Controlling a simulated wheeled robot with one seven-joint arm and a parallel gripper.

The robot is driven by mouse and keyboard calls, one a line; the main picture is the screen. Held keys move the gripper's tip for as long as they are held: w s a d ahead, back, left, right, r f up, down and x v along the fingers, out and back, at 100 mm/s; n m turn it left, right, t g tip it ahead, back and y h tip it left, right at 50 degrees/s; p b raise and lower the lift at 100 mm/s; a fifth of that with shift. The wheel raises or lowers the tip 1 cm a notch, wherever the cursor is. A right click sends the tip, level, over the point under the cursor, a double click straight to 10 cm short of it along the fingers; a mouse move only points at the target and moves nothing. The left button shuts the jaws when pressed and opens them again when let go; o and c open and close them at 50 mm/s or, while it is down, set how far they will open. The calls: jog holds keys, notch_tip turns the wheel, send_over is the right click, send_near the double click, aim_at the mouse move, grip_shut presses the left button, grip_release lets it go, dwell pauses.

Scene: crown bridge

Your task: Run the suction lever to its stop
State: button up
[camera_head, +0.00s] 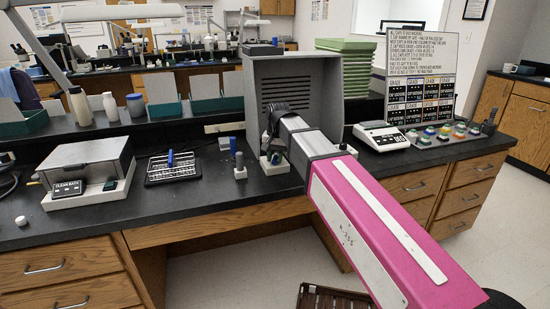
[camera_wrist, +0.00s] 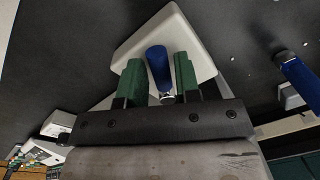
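The suction lever appears to be the short blue handle (camera_wrist: 157,62) with a metal stem on a white base (camera_wrist: 200,62), in the wrist view. My gripper (camera_wrist: 158,75) has a green finger on each side of the blue handle; narrow gaps show, so it looks open around it. In the head view my gripper (camera_head: 271,156) is low at the mouth of the grey hood (camera_head: 318,75). The white base shows under it there (camera_head: 273,166), but my gripper and wrist hide most of the lever.
A second blue handle (camera_wrist: 298,75) is to the right in the wrist view. Left of the hood stand a small grey block (camera_head: 240,171), a rack (camera_head: 172,168) and a clean-bath box (camera_head: 88,165). A white scale (camera_head: 381,137) stands right of the hood.

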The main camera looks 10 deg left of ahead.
notch_tip(320, 180, up, 11)
jog(key=shift+d, duration=0.35)
dwell(0.4)
jog(key=shift+f, duration=0.1)
